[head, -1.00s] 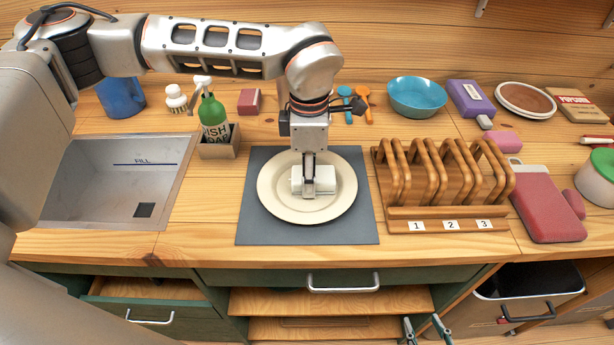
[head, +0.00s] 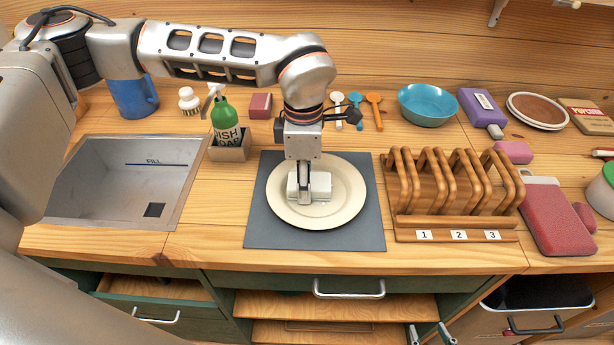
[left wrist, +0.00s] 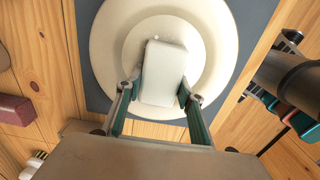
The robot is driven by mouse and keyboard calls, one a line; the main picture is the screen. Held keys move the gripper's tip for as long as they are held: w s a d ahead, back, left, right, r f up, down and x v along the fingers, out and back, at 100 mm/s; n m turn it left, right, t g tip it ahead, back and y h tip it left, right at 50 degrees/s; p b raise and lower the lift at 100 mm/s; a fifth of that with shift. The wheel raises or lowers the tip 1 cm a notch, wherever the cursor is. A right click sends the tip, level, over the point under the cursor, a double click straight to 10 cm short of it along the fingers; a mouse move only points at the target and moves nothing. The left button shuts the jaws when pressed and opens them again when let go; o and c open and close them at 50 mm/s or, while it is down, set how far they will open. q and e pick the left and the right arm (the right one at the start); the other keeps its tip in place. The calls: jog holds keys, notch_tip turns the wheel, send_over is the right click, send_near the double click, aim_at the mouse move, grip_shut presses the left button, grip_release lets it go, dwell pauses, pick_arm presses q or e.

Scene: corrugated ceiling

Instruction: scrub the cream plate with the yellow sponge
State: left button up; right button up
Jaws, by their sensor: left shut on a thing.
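The cream plate (head: 345,205) lies flat on a dark grey mat (head: 265,228) on the counter. My left gripper (head: 306,194) points down over the plate and is shut on a pale, whitish block, the sponge (head: 322,186); it does not look yellow here. The sponge sits at or just above the plate, left of its middle; contact is hard to tell. In the left wrist view the sponge (left wrist: 162,72) is between the fingers (left wrist: 160,98) over the plate (left wrist: 108,60). My right gripper (head: 429,336) shows at the bottom edge, fingers apart, with nothing between them.
A wooden rack (head: 455,215) numbered 1 to 3 stands right of the mat. A sink (head: 95,190) is at the left, with a green soap bottle (head: 226,118) in a holder. A blue bowl (head: 427,105) and spoons stand behind. A red block (head: 261,105) lies at the back.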

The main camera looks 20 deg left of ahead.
pick_arm(q)
jog(key=shift+s+d+f, duration=0.1)
jog(key=shift+s+d, duration=0.35)
jog(key=shift+s, duration=0.2)
jog(key=shift+w+d, duration=0.2)
jog(key=shift+d, duration=0.5)
jog(key=shift+w+d, duration=0.2)
jog(key=shift+w, duration=0.65)
jog(key=shift+w+a, duration=0.5)
jog(key=shift+a, duration=0.05)
jog(key=shift+s+a, duration=0.2)
jog(key=shift+a, duration=0.55)
jog(key=shift+s+a+f, duration=0.1)
jog(key=shift+s, duration=0.7)
jog(key=shift+r+p, duration=1.8)
jog(key=shift+r, duration=1.3)
